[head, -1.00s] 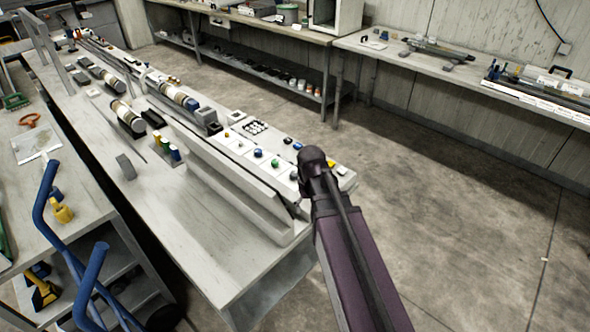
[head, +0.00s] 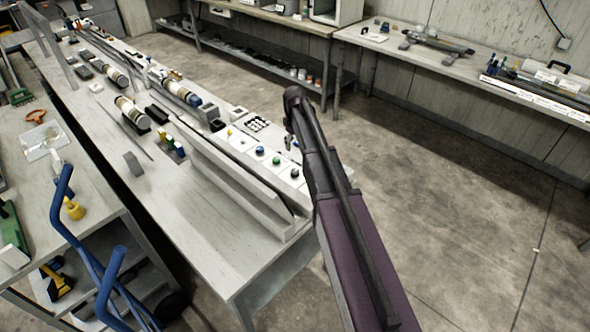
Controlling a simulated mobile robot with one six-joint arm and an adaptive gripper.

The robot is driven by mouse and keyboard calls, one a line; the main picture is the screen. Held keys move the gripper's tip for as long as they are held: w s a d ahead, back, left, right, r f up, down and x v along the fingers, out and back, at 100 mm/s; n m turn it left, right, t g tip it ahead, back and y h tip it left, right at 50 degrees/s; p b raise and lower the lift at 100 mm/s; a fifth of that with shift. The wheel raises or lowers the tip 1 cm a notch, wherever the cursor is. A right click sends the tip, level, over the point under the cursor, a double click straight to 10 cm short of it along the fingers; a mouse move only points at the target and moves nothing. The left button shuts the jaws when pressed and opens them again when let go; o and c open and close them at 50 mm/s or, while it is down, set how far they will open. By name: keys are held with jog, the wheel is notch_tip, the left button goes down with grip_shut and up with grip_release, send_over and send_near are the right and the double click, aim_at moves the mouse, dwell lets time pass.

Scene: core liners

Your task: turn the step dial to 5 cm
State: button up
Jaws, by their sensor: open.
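A row of small coloured knobs on white plates runs along the right part of the long bench. My gripper (head: 290,143) is small and mostly hidden at the end of my dark arm. It hangs above the bench's right edge, near the knobs and apart from them as far as I can see. It appears empty.
A long grey channel rail (head: 225,170) stands in front of the knobs. A tray of white pieces (head: 257,123) lies behind them. Core pieces (head: 131,110) lie farther left. A blue-handled cart (head: 62,190) is at lower left. The floor right of the bench is clear.

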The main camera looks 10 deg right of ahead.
aim_at(295, 171)
jog(key=shift+f, duration=0.15)
notch_tip(295, 171, down, 14)
jog(key=b, duration=1.3)
jog(key=shift+r+b, duration=0.25)
jog(key=shift+b, duration=0.15)
jog(key=shift+s, duration=0.1)
jog(key=c, duration=1.2)
